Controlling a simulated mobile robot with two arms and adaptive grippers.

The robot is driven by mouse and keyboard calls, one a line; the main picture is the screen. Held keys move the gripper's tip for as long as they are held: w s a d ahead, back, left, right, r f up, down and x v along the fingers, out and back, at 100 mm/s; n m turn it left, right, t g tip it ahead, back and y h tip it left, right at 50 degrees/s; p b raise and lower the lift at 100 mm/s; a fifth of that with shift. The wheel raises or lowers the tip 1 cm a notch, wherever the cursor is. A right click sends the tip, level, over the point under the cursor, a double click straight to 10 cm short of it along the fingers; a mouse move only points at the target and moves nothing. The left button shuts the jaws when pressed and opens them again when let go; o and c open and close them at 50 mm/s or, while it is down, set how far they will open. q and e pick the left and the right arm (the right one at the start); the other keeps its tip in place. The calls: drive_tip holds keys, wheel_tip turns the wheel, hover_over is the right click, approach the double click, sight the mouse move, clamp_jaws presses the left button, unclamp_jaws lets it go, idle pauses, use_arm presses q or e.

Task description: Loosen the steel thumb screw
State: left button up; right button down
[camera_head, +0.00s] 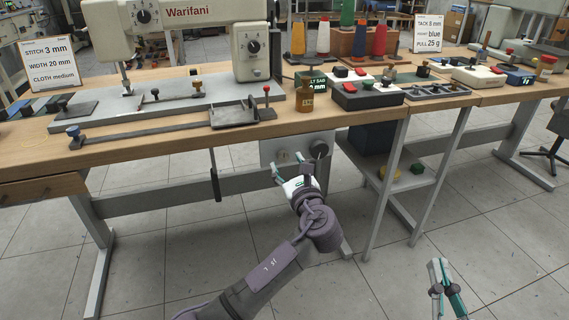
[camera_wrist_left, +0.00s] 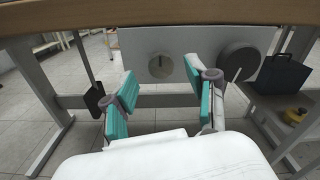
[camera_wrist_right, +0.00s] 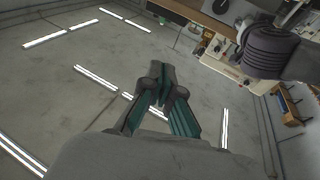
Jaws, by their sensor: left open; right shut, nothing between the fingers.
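A round grey metal knob (camera_wrist_left: 160,65) with a slot-like line sits on a pale panel under the table's edge, in the left wrist view. It may be the steel thumb screw; I cannot be certain. A larger dark dial (camera_wrist_left: 238,61) is to its right, and it also shows in the head view (camera_head: 319,149). My left gripper (camera_head: 287,164) is open below the tabletop in front of the panel. In the left wrist view its fingers (camera_wrist_left: 160,88) stand either side of the grey knob, apart from it. My right gripper (camera_head: 440,267) is shut and empty, low over the floor at right.
The wooden tabletop (camera_head: 180,143) overhangs the panel. On it stand a sewing machine (camera_head: 190,18), a small tray (camera_head: 233,113), a brown bottle (camera_head: 305,92) and a red-button box (camera_head: 366,97). A shelf (camera_head: 372,165) is right of the panel. Floor around my right gripper is clear.

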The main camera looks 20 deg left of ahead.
sight(284, 158)
use_arm(q)
drive_tip(key=shift+b+x, duration=0.35)
drive_tip(key=shift+x, duration=1.4)
use_arm(e)
drive_tip(key=r+t, duration=0.1)
drive_tip(key=s+r, duration=0.1)
drive_tip(key=r+t+y, duration=0.1)
drive_tip(key=r, duration=0.1)
drive_tip(key=shift+s+a+t, duration=0.15)
drive_tip(key=shift+s+t, duration=0.1)
drive_tip(key=shift+t, duration=0.05)
use_arm(q)
drive_tip(key=shift+c, duration=0.3)
clamp_jaws()
